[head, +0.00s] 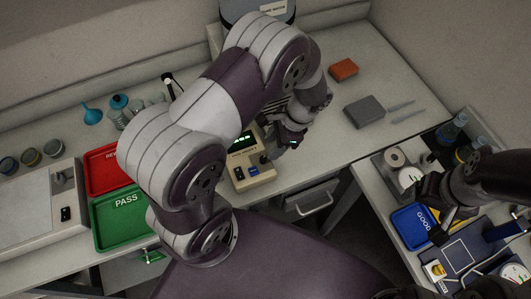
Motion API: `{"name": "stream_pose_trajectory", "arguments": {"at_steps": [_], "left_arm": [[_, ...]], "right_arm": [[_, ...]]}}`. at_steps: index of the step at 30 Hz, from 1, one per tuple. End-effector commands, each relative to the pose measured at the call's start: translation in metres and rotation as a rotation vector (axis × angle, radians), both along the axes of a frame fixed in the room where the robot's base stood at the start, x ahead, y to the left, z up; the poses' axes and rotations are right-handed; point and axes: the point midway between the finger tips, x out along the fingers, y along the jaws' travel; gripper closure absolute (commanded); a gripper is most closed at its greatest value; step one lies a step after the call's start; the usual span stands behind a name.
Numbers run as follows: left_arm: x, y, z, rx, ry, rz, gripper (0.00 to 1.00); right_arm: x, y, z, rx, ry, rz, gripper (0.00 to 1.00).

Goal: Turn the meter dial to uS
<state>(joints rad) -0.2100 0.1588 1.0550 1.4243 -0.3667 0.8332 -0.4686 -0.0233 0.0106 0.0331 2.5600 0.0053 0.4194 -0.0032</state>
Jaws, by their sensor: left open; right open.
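The meter (262,178) is a beige box with a lit green display on the bench, partly hidden behind my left arm. A small dark blue knob, which looks like its dial (253,170), sits on its front below the display; its markings are too small to read. My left gripper (291,140) is open beside the meter's upper right, apart from the dial as far as I can tell. My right gripper (428,188) is open over the right-hand bench, far from the meter.
A red tray (105,168) and a green PASS tray (118,222) lie left of the meter. A grey block (364,111) and an orange block (343,69) lie behind right. A blue GOOD tray (409,226) and bottles (447,131) crowd the right bench. Bench right of the meter is clear.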

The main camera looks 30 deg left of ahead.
Motion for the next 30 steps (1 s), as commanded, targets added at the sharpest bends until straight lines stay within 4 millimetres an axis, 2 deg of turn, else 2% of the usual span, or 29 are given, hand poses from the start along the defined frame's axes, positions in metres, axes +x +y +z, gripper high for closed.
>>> {"name": "stream_pose_trajectory", "arguments": {"at_steps": [6, 9, 18, 19, 23, 30], "left_arm": [[-0.011, 0.015, -0.042, 0.000, 0.001, 0.004, 0.53], [-0.013, 0.018, -0.053, 0.000, 0.000, 0.002, 0.53], [-0.013, 0.020, -0.059, 0.000, -0.003, 0.003, 0.53], [-0.013, 0.020, -0.059, 0.000, -0.003, 0.003, 0.56], [-0.013, 0.020, -0.059, 0.000, -0.003, 0.003, 0.98], [-0.013, 0.020, -0.058, 0.000, -0.003, 0.011, 1.00]], "right_arm": [[0.000, 0.000, 0.009, 0.000, 0.000, 0.000, 0.19], [0.000, 0.000, 0.010, 0.000, 0.000, 0.000, 0.19], [0.000, 0.000, 0.010, 0.000, 0.000, 0.000, 0.19], [0.000, 0.000, 0.010, 0.000, 0.000, 0.000, 0.19], [0.000, 0.000, 0.010, 0.000, 0.000, 0.000, 0.19], [0.000, 0.000, 0.010, 0.000, 0.000, 0.000, 0.19]]}}
